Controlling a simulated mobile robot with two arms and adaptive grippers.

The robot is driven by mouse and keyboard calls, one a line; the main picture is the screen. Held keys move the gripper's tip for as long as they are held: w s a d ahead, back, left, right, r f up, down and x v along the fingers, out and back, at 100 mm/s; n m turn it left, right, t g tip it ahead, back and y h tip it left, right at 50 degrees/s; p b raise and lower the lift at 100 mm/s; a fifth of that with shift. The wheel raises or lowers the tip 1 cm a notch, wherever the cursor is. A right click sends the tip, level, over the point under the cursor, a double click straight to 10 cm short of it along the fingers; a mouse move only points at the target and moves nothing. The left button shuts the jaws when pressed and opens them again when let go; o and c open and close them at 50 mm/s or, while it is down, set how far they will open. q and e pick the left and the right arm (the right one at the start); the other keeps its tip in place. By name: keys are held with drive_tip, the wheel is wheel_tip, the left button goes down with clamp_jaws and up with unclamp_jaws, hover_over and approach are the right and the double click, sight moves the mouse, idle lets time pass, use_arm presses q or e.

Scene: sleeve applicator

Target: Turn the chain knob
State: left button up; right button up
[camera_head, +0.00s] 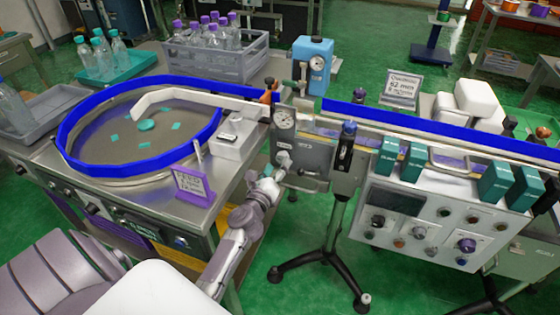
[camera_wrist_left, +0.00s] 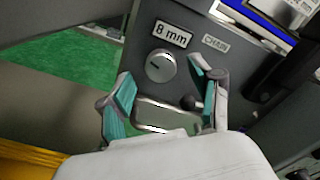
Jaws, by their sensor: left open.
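The chain knob (camera_wrist_left: 160,65) is a round silver dial with a dark pointer mark on a dark grey panel (camera_wrist_left: 142,38), just below the "8 mm" display and a "CHAIN" label (camera_wrist_left: 216,43). My left gripper (camera_wrist_left: 162,72) is open, its teal-padded fingers on either side of the knob in the wrist picture. I cannot tell whether either finger touches the knob. My right gripper is not in view.
A blue-rimmed round table (camera_head: 75,165) stands left of the box, with a purple sign (camera_head: 190,185) at its front corner. A control cabinet (camera_head: 430,225) with teal boxes stands right. A black handle (camera_wrist_left: 275,68) lies close right of the left gripper.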

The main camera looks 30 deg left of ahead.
use_arm(q)
drive_tip(key=shift+x, duration=1.4)
drive_tip(key=c, duration=1.1)
